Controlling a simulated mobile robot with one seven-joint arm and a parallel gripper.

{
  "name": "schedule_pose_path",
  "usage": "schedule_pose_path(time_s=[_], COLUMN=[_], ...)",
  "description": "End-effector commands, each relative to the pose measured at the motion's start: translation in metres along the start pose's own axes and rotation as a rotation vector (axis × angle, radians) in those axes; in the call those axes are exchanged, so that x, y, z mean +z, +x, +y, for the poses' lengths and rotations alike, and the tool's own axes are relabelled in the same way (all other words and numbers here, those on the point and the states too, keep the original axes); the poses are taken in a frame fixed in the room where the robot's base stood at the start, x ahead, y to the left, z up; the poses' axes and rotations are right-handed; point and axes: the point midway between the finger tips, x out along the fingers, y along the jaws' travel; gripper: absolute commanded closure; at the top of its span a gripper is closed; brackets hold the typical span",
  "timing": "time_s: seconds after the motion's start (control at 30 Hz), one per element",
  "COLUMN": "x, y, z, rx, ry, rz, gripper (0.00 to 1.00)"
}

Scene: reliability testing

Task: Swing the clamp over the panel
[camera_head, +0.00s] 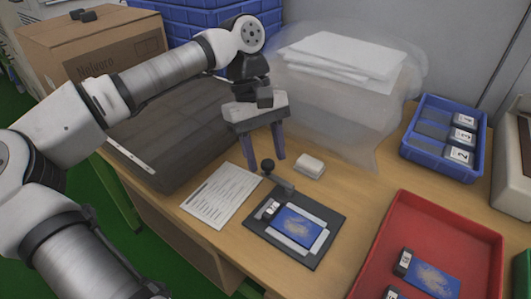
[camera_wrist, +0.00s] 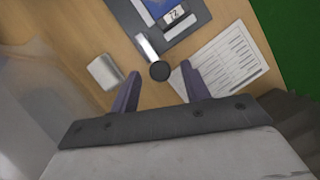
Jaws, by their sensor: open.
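The clamp is a grey bar (camera_head: 283,187) with a black knob (camera_head: 268,165). It sits at the back edge of a dark fixture plate (camera_head: 262,233), its knob end pointing away from the blue panel (camera_head: 299,225). The panel lies on a white piece on the plate, with no clamp bar over it. My gripper (camera_head: 266,162) is open and points down, its purple fingers on either side of the knob. In the wrist view the knob (camera_wrist: 160,71) shows between the spread fingertips, with the bar (camera_wrist: 146,42) beyond. I cannot tell whether a finger touches the knob.
A printed sheet (camera_head: 222,195) lies left of the plate, and a small white block (camera_head: 310,166) behind it. A red tray (camera_head: 410,212) with more panels is at right. A blue bin (camera_head: 407,153) and a bagged stack (camera_head: 340,55) stand behind. A cardboard box (camera_head: 95,45) is back left.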

Motion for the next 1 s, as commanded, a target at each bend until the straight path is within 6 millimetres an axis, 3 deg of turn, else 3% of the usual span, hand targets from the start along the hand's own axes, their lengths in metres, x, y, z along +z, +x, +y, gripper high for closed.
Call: schedule_pose_path(time_s=[0.33, 0.7, 1.0], x=[0.0, 0.0001, 0.0006], y=[0.0049, 0.0046, 0.0055], z=[-0.0002, -0.0001, -0.0031], rx=[0.0, 0.0, 0.02], ry=[0.0, 0.0, -0.044], rz=[-0.001, -0.001, -0.001], gripper=[0.53, 0.98, 0.98])
